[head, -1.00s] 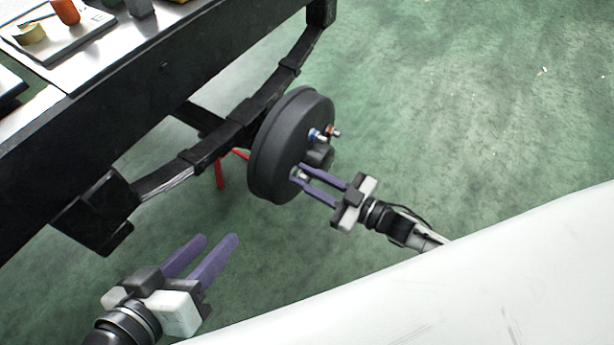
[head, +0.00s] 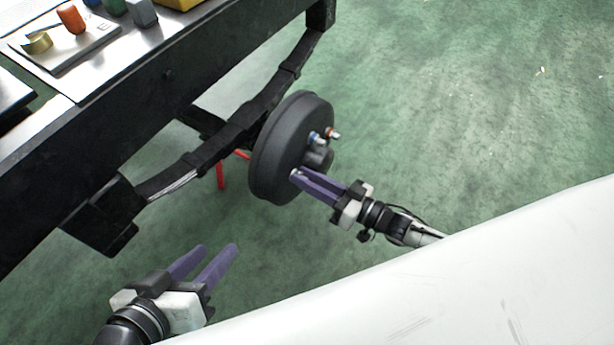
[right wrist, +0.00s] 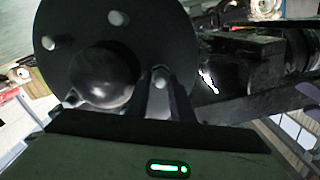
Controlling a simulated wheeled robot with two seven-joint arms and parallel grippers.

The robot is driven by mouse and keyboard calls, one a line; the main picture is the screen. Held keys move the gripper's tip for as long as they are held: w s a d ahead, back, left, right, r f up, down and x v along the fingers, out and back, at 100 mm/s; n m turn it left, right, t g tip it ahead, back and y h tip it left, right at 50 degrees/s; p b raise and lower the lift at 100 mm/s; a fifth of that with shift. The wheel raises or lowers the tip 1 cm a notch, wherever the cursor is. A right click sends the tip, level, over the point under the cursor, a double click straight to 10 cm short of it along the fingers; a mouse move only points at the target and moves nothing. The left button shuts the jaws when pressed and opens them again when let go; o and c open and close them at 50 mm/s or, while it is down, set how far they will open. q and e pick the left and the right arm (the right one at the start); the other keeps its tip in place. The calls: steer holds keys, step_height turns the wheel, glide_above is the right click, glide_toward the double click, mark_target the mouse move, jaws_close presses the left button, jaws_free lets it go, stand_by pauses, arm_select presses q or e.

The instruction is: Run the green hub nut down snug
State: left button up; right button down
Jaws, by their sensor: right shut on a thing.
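The black hub drum (head: 275,150) hangs on the axle at centre, its stud face turned right. In the right wrist view the fingertips (right wrist: 160,78) meet at the drum face, beside the round dark hub cap (right wrist: 105,76). My left gripper (head: 215,250) is open and empty at lower left.
The black chassis rail (head: 150,100) and leaf spring (head: 250,115) run diagonally behind the drum. A red stand (head: 220,174) is below. A tray (head: 62,48) with an orange cylinder (head: 73,19) lies at upper left. The green floor to the right is clear.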

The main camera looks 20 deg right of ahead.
arm_select(q)
steer(key=shift+r, duration=0.1)
arm_select(e)
steer(key=shift+s+f+m, duration=0.1)
steer(key=shift+m, duration=0.5)
arm_select(q)
steer(key=shift+w, duration=0.1)
arm_select(e)
steer(key=c, duration=1.8)
jaws_free()
steer(key=shift+d, duration=0.1)
